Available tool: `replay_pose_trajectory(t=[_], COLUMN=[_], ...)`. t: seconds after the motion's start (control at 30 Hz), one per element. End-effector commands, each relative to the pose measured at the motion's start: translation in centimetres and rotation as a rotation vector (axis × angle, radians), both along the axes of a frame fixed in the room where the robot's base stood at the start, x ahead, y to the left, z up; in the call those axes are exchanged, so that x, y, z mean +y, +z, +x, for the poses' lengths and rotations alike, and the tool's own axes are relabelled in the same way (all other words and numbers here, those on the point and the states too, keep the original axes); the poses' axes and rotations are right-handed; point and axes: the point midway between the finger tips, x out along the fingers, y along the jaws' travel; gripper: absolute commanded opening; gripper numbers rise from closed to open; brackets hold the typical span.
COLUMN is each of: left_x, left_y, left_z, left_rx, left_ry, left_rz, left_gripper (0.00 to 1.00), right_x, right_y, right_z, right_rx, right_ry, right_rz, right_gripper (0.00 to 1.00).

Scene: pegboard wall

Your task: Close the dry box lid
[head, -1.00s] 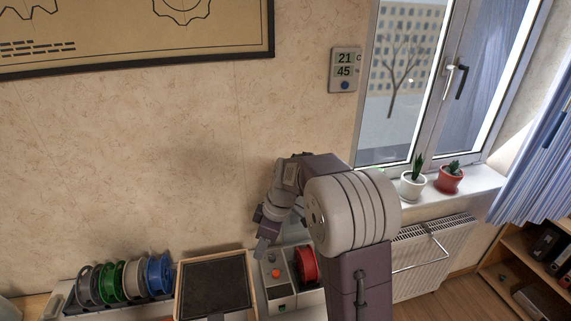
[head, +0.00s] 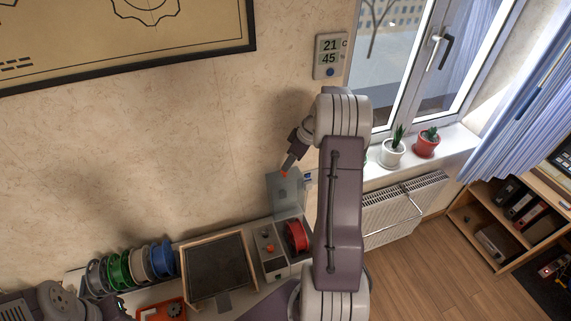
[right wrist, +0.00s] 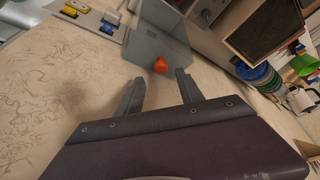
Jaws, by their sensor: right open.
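The dry box (head: 270,262) is a pale grey box against the wall with a red spool (head: 296,236) inside. Its translucent grey lid (head: 287,195) stands up open at the back, and it also shows in the right wrist view (right wrist: 150,42). An orange knob (head: 284,174) is at the lid's upper edge; in the right wrist view the knob (right wrist: 160,65) appears just past and between the fingertips. My right gripper (head: 289,167) is open and empty beside the knob; its two fingers show in the right wrist view (right wrist: 158,78). My left gripper does not show.
A wood-framed dark tray (head: 183,270) stands left of the box, with several coloured spools (head: 130,266) in a row further left. An orange tray (head: 163,312) is in front. The window sill with potted plants (head: 393,152) and a radiator (head: 405,207) are to the right.

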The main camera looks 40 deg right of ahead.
Motion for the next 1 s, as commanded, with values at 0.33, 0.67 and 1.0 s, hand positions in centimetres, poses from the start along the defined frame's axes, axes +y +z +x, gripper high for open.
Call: replay_pose_trajectory(t=[0.33, 0.67, 1.0], left_x=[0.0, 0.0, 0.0], left_y=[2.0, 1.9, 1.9], left_z=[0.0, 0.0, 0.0], left_rx=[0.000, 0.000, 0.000], left_ry=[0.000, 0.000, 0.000], left_rz=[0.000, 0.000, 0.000], left_gripper=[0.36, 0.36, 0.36], right_x=[0.9, 0.9, 0.8], right_y=[-4.3, -4.5, -4.4], right_z=[1.6, 1.7, 1.7], right_rx=[0.001, -0.001, -0.001], right_ry=[0.001, 0.001, 0.000], right_rz=[-0.001, -0.001, -0.003], right_gripper=[0.44, 0.19, 0.00])
